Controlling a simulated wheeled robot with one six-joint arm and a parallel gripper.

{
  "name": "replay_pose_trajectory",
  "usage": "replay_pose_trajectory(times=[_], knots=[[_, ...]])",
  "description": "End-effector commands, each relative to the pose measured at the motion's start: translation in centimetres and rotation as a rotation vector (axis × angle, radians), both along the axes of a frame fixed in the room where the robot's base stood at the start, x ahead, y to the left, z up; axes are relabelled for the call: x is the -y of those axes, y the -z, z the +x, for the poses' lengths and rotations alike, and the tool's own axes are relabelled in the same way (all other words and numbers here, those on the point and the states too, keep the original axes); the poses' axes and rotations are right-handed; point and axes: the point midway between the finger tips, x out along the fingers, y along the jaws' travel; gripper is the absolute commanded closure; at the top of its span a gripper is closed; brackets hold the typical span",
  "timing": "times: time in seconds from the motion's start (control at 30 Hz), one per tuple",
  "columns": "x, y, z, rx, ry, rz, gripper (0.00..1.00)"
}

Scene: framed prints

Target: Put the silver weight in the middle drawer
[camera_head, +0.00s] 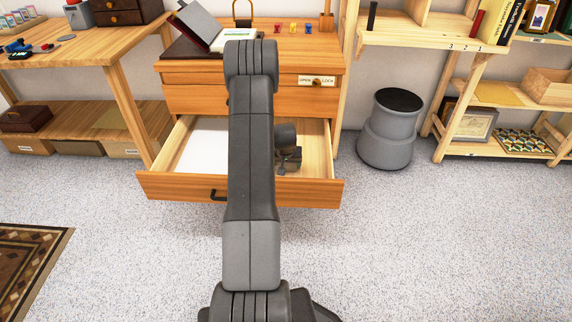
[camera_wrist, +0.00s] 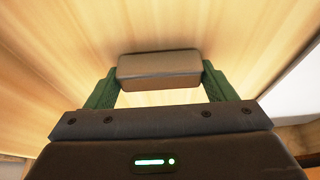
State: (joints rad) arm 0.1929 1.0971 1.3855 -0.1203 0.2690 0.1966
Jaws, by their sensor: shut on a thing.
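The silver weight (camera_wrist: 160,68) is a small grey block in the wrist view, held between the two green fingers of my gripper (camera_wrist: 160,78). In the head view my gripper (camera_head: 290,163) is inside the open drawer (camera_head: 285,192), toward its right side, and the weight cannot be made out there. Light wood of the drawer lies behind the weight in the wrist view; whether the weight touches it I cannot tell. The open drawer is pulled out below closed fronts of the wooden cabinet (camera_head: 200,100). My arm hides the middle of the cabinet and drawer.
A white sheet-like item (camera_head: 204,147) lies in the drawer's left part. An open/lock plate (camera_head: 317,80) is on the upper front. A grey round stool (camera_head: 390,130) stands right of the cabinet. A workbench (camera_head: 85,45) stands left. The floor in front is mostly clear.

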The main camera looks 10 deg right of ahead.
Motion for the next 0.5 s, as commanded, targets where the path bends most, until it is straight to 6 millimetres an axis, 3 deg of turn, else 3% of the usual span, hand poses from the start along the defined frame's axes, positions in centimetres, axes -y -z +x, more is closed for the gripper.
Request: replay_pose_trajectory(times=[0.1,0.13,0.2,0.5], knots=[[0.01,0.42,0.03,0.001,0.0,0.0,0.57],[0.0,0.3,-0.01,0.0,0.0,0.0,0.17],[0.0,0.26,-0.01,0.0,0.0,0.0,0.03],[0.0,0.18,-0.01,0.0,0.0,0.0,0.01]])
